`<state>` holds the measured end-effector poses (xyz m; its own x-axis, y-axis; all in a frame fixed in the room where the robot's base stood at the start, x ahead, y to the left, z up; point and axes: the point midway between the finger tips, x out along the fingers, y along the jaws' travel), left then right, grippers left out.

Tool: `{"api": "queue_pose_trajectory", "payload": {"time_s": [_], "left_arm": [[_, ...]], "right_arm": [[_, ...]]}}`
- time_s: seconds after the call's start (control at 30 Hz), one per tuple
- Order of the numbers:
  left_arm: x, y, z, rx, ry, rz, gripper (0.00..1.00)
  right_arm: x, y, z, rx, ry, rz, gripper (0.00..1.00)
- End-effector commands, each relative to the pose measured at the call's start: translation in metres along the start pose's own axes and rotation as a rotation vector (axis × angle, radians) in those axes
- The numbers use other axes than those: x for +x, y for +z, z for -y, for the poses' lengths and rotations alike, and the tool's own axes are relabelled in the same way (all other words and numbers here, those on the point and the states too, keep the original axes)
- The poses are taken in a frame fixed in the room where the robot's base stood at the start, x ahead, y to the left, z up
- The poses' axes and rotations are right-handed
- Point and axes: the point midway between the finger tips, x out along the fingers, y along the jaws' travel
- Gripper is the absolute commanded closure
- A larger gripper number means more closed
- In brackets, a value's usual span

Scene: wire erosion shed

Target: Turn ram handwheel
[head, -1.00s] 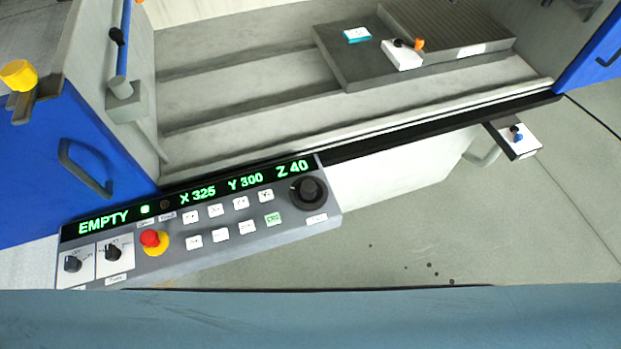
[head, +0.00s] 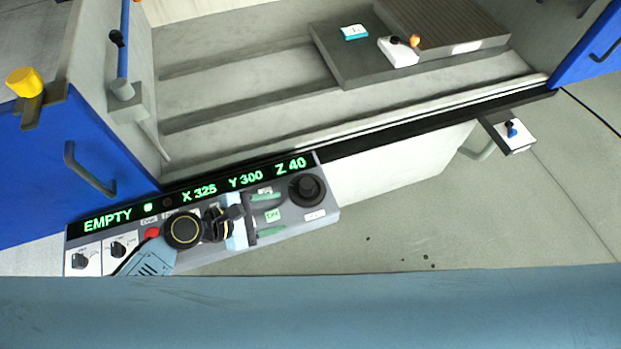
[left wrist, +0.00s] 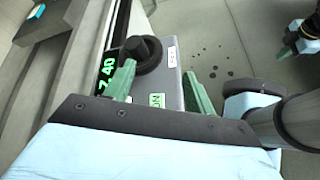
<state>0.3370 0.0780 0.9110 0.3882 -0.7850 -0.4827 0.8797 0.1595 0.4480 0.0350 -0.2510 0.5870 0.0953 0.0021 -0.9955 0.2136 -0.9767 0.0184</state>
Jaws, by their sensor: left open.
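The ram handwheel, a black round knob (head: 307,188), sits at the right end of the grey control panel (head: 328,214). It also shows in the left wrist view (left wrist: 142,54), beyond the fingertips. My left gripper (head: 277,212) is open over the panel, its green fingers pointing right toward the knob. In the left wrist view the knob is nearer the left finger, and nothing is between the fingers (left wrist: 160,82). What looks like my right gripper (left wrist: 290,47) is partly in the left wrist view at the upper right; its jaws are unclear.
The display (head: 195,193) reads EMPTY, X 325, Y 300, Z 40. My left gripper and arm cover most panel buttons and part of the red stop button (head: 152,233). A blue door (head: 60,170) with a handle stands at left. Floor right of the panel is clear.

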Motion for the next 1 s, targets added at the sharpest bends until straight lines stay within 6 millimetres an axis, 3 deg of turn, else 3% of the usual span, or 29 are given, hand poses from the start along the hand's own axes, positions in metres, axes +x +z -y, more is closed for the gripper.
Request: {"api": "queue_pose_trajectory", "payload": {"time_s": [0.1,0.3,0.47,0.8,1.0], "left_arm": [[-0.002,-0.003,-0.021,-0.295,0.047,0.051,0.45],[-0.002,-0.007,-0.037,-0.546,0.085,0.090,0.45],[0.013,-0.008,-0.039,-0.570,0.088,0.095,0.45],[0.084,-0.004,-0.046,-0.565,0.087,0.095,0.45],[0.115,-0.002,-0.049,-0.565,0.087,0.094,0.45]], "right_arm": [[-0.001,0.000,0.000,0.001,0.000,0.001,1.00],[-0.001,0.001,0.000,0.001,0.000,0.002,1.00],[0.004,0.002,0.001,0.001,-0.001,0.003,1.00],[0.030,0.005,0.004,0.003,-0.004,0.004,1.00],[0.043,0.006,0.004,0.002,-0.004,0.005,1.00]]}}
